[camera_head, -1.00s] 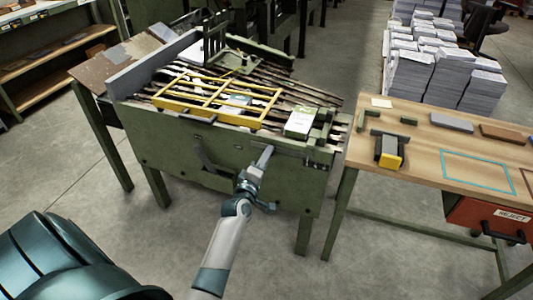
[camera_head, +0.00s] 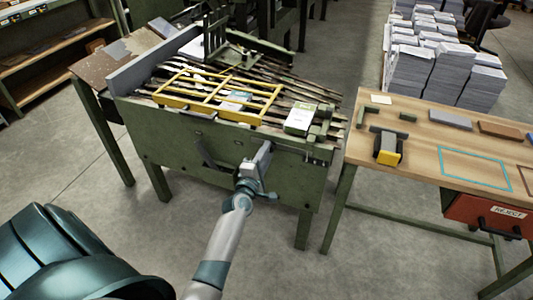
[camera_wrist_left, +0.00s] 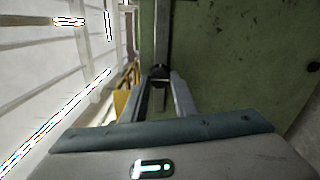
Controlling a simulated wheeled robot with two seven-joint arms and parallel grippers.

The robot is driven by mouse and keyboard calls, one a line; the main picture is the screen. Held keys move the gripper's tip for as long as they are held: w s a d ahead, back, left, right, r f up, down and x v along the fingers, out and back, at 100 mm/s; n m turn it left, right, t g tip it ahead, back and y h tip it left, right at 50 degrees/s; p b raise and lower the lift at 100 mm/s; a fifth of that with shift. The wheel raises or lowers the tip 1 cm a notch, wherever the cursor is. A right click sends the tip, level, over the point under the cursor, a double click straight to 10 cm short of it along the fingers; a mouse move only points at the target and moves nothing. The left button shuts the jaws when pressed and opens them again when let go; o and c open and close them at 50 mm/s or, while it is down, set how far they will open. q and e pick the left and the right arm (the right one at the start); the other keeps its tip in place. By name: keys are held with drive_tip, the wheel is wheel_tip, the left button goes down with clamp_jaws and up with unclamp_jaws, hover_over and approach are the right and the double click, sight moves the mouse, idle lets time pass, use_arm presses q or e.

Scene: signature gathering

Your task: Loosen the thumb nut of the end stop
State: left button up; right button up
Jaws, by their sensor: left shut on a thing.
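My left gripper (camera_head: 263,152) is at the front face of the green feeder table (camera_head: 180,165), just below its top edge. In the left wrist view its two grey fingers (camera_wrist_left: 158,92) close on a small dark knob, which looks like the thumb nut (camera_wrist_left: 158,72). The nut sits at the end of a grey bar (camera_wrist_left: 161,35), seemingly part of the end stop, beside the green panel. The fingers hide part of the nut, and its threads cannot be seen. In the head view the gripper covers the nut. My right gripper is not in view.
A yellow frame (camera_head: 216,107) and a white-and-green box (camera_head: 299,121) lie on the slatted feeder top. A wooden table (camera_head: 420,150) stands at the right, with a yellow-and-black item (camera_head: 388,149) and a red REJECT drawer (camera_head: 490,214). The floor between the tables is clear.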

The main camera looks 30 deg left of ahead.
use_arm(q)
drive_tip(key=o, duration=1.1)
drive_tip(key=shift+c, duration=0.2)
drive_tip(key=shift+s, duration=0.1)
drive_tip(key=v, duration=1.7)
drive_tip(key=shift+s, duration=0.15)
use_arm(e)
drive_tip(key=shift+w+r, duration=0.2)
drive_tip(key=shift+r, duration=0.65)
use_arm(q)
drive_tip(key=shift+a+f, duration=0.1)
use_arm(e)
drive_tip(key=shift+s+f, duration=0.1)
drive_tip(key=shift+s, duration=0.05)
